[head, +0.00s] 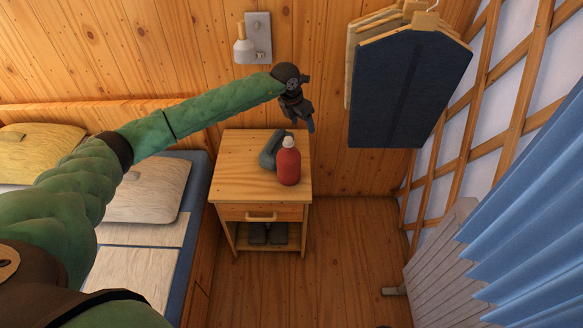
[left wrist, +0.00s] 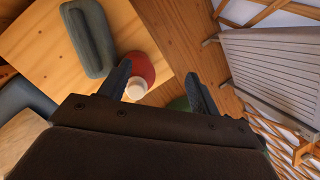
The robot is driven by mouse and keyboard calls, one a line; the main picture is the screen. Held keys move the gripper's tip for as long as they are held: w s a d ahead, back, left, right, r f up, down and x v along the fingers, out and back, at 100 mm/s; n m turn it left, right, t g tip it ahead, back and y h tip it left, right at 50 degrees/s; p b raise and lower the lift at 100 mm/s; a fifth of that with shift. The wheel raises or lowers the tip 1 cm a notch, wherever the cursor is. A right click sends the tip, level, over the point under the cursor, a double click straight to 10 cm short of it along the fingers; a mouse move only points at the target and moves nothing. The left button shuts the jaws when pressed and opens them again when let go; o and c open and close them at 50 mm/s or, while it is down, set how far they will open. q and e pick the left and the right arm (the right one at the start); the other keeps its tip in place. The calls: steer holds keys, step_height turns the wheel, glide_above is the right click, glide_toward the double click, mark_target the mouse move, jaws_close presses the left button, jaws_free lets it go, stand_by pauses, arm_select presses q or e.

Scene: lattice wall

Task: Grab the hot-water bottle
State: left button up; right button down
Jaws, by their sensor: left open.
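The red hot-water bottle (head: 289,166) with a white cap stands upright on the wooden nightstand (head: 232,177), near its right side. In the left wrist view the bottle (left wrist: 141,66) shows from above, cap towards me, partly hidden behind the left finger. My left gripper (head: 303,118) is above the nightstand's back right area, higher than the bottle and apart from it. My right gripper is not in view.
A grey-green rounded object (head: 270,148) lies right beside the bottle. A bed with pillows (head: 148,190) is on the left. Dark clothes on hangers (head: 408,88) hang at the right, close to my left gripper. A radiator (head: 440,265) and blue curtain (head: 530,230) stand further right. The floor ahead is clear.

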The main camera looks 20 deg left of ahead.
mark_target(289, 138)
arm_select(q)
steer(key=s+a+g+y, duration=0.1)
steer(key=a, duration=0.1)
steer(key=s+a+f+g+y, duration=0.1)
steer(key=s+a, duration=0.1)
steer(key=shift+s+a+y, duration=0.15)
steer(key=shift+a+y, duration=0.05)
steer(key=shift+y, duration=0.1)
steer(key=shift+s+n, duration=0.1)
steer(key=shift+n, duration=0.2)
step_height(289, 138, down, 2)
steer(key=shift+f+p, duration=0.2)
steer(key=shift+p, duration=0.3)
steer(key=f+p, duration=0.2)
steer(key=f, duration=0.2)
steer(key=shift+w+d+f+p, duration=0.25)
steer(key=shift+w+d+p, duration=0.05)
steer(key=shift+w+p, duration=0.1)
steer(key=shift+f, duration=0.45)
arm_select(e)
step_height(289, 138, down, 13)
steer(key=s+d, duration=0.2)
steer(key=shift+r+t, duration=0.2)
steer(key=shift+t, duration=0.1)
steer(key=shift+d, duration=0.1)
arm_select(q)
jaws_close()
